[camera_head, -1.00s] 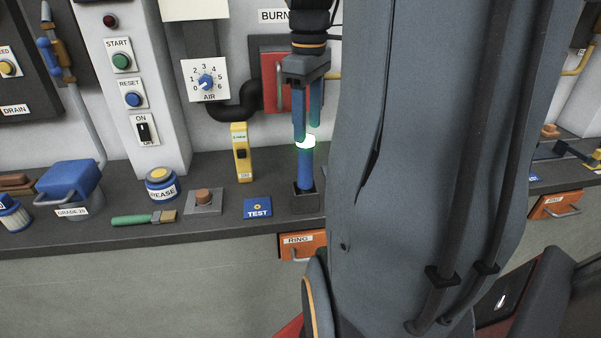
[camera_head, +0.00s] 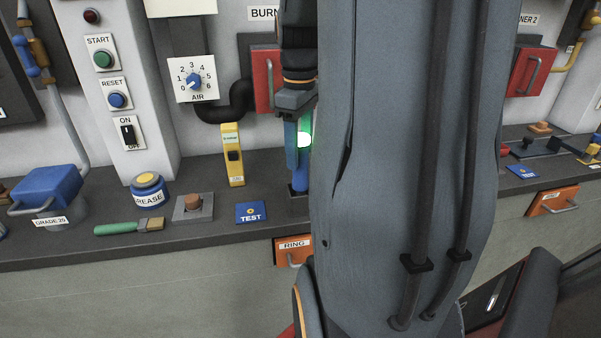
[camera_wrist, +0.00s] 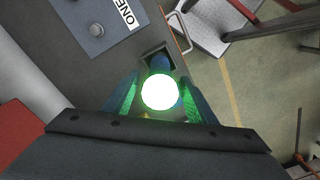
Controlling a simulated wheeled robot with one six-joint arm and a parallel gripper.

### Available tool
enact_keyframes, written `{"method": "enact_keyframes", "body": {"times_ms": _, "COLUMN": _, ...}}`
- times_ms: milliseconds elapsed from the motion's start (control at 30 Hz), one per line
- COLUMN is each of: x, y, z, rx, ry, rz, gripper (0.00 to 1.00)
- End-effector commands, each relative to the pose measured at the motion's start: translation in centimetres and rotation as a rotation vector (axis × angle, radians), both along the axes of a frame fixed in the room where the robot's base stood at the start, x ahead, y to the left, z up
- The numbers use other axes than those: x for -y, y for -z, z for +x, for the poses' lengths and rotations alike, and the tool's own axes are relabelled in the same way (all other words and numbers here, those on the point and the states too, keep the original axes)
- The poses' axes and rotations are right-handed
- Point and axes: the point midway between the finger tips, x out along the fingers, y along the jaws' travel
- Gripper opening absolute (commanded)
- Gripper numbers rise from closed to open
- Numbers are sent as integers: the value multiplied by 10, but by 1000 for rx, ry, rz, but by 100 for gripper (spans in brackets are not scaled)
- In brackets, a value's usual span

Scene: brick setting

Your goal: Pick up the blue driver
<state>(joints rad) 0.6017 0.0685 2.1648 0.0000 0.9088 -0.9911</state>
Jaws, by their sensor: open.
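The blue driver (camera_head: 301,175) stands upright in a small dark square holder (camera_head: 298,206) on the bench. Its rounded top glows white-green; the glowing top fills the middle of the wrist view (camera_wrist: 160,92). My gripper (camera_head: 297,160) points down from above, its blue fingers on either side of the driver's upper part. In the wrist view my gripper (camera_wrist: 160,88) is open, with one finger left and one right of the glowing top. My arm hides the driver's right side in the head view.
A blue TEST plate (camera_head: 251,212), a grey block with a brown knob (camera_head: 193,207), a yellow tester (camera_head: 233,155) and a grease tin (camera_head: 150,190) are left of the holder. An orange RING drawer (camera_head: 292,250) is below. A red box (camera_head: 263,80) is on the wall behind.

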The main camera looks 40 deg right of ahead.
Motion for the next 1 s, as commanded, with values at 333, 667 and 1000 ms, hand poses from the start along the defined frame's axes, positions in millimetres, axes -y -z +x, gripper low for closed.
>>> {"method": "enact_keyframes", "body": {"times_ms": 333, "x": 1, "y": 35, "z": -1, "rx": 0, "ry": -3, "rz": 0, "gripper": 52}}
{"method": "enact_keyframes", "body": {"times_ms": 667, "x": 1, "y": 35, "z": -1, "rx": 0, "ry": -3, "rz": -1, "gripper": 28}}
{"method": "enact_keyframes", "body": {"times_ms": 1000, "x": 1, "y": 34, "z": -1, "rx": 2, "ry": -3, "rz": -1, "gripper": 0}}
